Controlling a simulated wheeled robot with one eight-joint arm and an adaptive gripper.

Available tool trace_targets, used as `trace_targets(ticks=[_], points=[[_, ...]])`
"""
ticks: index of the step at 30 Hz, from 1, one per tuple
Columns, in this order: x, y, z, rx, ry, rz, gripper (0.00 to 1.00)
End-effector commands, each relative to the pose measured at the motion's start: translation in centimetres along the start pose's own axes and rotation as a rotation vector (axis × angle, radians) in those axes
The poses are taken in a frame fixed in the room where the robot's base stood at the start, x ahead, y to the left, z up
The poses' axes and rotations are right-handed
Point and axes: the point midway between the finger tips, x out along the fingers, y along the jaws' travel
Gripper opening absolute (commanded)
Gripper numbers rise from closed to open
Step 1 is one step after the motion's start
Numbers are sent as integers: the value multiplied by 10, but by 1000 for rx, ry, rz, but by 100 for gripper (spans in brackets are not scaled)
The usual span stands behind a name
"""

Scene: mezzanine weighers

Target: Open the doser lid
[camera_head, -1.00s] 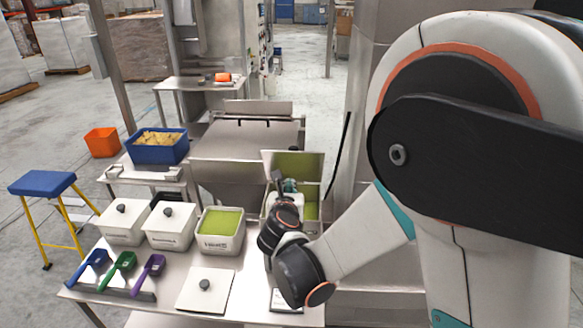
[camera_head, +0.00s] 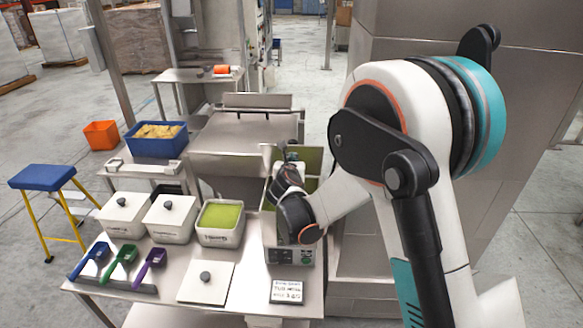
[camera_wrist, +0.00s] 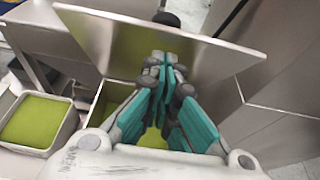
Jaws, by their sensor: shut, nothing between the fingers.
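The doser (camera_head: 291,254) is a steel box on the table's right side. Its lid (camera_head: 312,160) stands raised at the back edge, its inner face tinted green. In the wrist view the lid (camera_wrist: 110,35) is a steel plate tilted up behind the open box, with a dark knob (camera_wrist: 166,18) showing beyond its top edge. Green contents show in the doser opening (camera_wrist: 152,140). My gripper (camera_wrist: 165,62), with teal finger pads, is shut and empty. It is over the opening, in front of the lid's inner face; whether it touches the lid I cannot tell.
Left of the doser stand an open tub of green material (camera_head: 220,222) and two lidded white tubs (camera_head: 170,219). A loose white lid (camera_head: 206,284), a sign (camera_head: 286,291) and several scoops (camera_head: 150,262) lie in front. A steel wall (camera_head: 430,60) rises at the right.

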Motion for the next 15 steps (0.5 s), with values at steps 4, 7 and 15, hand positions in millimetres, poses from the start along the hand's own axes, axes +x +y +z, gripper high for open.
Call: trace_targets(ticks=[4,7,15], points=[[1,0,1,0,0,0,0],[1,0,1,0,0,0,0],[6,-1,10,1,41,-3,0]])
